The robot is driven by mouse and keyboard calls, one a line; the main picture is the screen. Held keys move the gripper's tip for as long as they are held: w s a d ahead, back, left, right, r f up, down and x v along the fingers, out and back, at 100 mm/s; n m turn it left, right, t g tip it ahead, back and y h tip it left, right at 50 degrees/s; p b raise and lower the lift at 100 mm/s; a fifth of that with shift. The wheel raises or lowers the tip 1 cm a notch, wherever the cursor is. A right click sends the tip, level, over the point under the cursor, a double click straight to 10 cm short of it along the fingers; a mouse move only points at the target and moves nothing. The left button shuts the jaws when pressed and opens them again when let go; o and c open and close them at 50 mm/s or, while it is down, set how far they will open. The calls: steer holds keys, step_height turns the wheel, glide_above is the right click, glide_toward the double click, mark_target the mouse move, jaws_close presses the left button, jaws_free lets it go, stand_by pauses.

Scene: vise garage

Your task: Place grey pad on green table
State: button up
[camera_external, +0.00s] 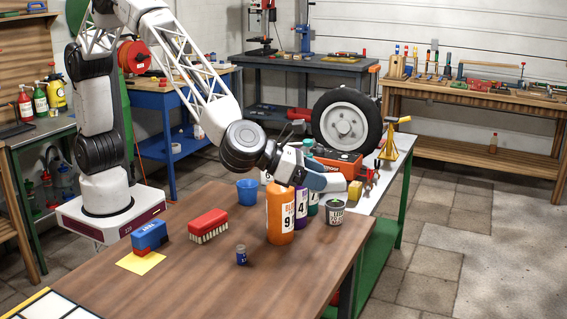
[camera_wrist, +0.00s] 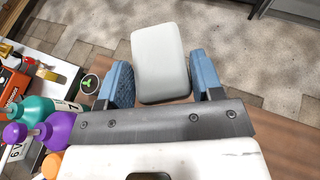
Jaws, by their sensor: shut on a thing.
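The grey pad (camera_wrist: 161,62) is a pale block with rounded corners. My gripper (camera_wrist: 163,80) is shut on it, with one blue finger at each side. In the external view my gripper (camera_external: 318,180) is raised above the far right part of the brown table, behind the orange bottle; the pad is hard to make out there. The green table (camera_external: 383,229) has a pale top and green legs and lower shelf.
Orange (camera_external: 280,214), purple and teal bottles and a dark cup (camera_external: 335,211) stand close by on the brown table (camera_external: 200,270). A red toolbox (camera_external: 338,165), a tire (camera_external: 346,121), a yellow jack stand (camera_external: 391,143) and a yellow block (camera_external: 355,190) crowd the green table.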

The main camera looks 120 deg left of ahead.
steer(key=shift+s+a+r+m+t+h, duration=0.2)
steer(key=shift+a+r+m+h, duration=0.15)
steer(key=shift+r+m+h, duration=0.1)
steer(key=shift+s+a+r+m+t+h, duration=0.2)
steer(key=shift+a+r+m+h, duration=0.15)
steer(key=shift+r, duration=0.05)
steer(key=shift+s+a+r+m+t+h, duration=0.15)
steer(key=shift+s+a+r+m+h, duration=0.05)
steer(key=shift+s+a+m+h, duration=0.55)
steer(key=shift+s+a+r+m+t+h, duration=0.1)
steer(key=shift+s+a+r+m+h, duration=0.1)
steer(key=shift+s+a+m+h, duration=0.45)
steer(key=shift+s+a+r+m+t+h, duration=0.2)
steer(key=shift+s+a+m+h, duration=0.3)
steer(key=shift+s+a+h, duration=0.4)
steer(key=shift+s, duration=0.15)
steer(key=shift+d, duration=0.1)
steer(key=shift+c, duration=0.2)
